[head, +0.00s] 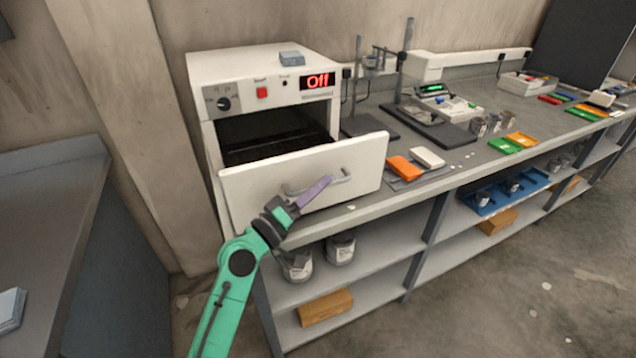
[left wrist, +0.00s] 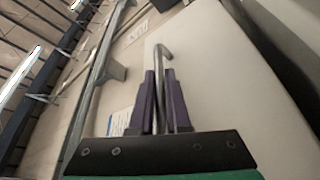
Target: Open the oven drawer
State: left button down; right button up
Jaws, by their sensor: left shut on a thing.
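The white oven (head: 262,75) stands on the bench, with a red "Off" display on its front panel. Its drawer (head: 245,187) is pulled out, and the dark inside shows behind the white front. A metal bar handle (head: 338,180) is fixed to the drawer front. The white drawer front (left wrist: 225,85) fills the right of that view. My right gripper is not in view.
An orange block (head: 404,168) and a white block (head: 427,157) lie on the bench right of the drawer. Metal stands (head: 360,85) rise behind. Floor in front is mostly clear.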

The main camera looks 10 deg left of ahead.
pick_arm(q)
jog(key=c, duration=1.2)
grip_release()
jog(key=shift+o, duration=0.2)
jog(key=b+v, duration=0.3)
jog(key=v, duration=1.1)
jog(key=shift+s, duration=0.15)
jog(key=shift+f, duration=0.15)
